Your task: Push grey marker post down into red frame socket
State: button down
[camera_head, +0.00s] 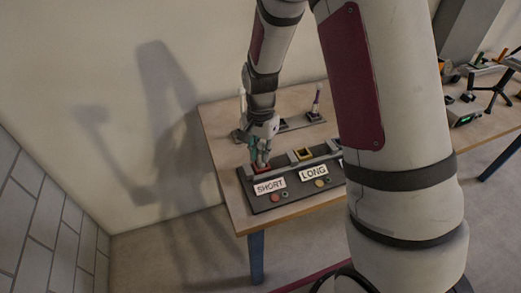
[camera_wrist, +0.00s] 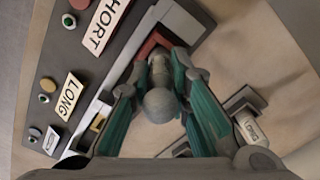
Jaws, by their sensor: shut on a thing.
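My gripper (camera_head: 262,155) is over the left end of the dark panel, above the SHORT label (camera_head: 269,186). In the wrist view its teal fingers (camera_wrist: 160,68) are shut on the grey marker post (camera_wrist: 158,104), whose rounded end faces the camera. The red frame socket (camera_head: 262,169) sits just under the fingertips, and part of its red rim (camera_wrist: 153,42) shows beyond the post in the wrist view. The post's far end is hidden by the fingers and the post itself, so I cannot tell how deep it sits in the socket.
A yellow frame socket (camera_head: 301,154) stands to the right, above the LONG label (camera_head: 313,171). Behind the panel is a grey rack (camera_head: 288,126) with a pale post (camera_head: 316,100) upright at its right. Bare wooden table (camera_head: 226,190) lies left of the panel.

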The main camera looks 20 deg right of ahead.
jog(key=c, duration=1.4)
grip_release()
jog(key=shift+r, duration=0.1)
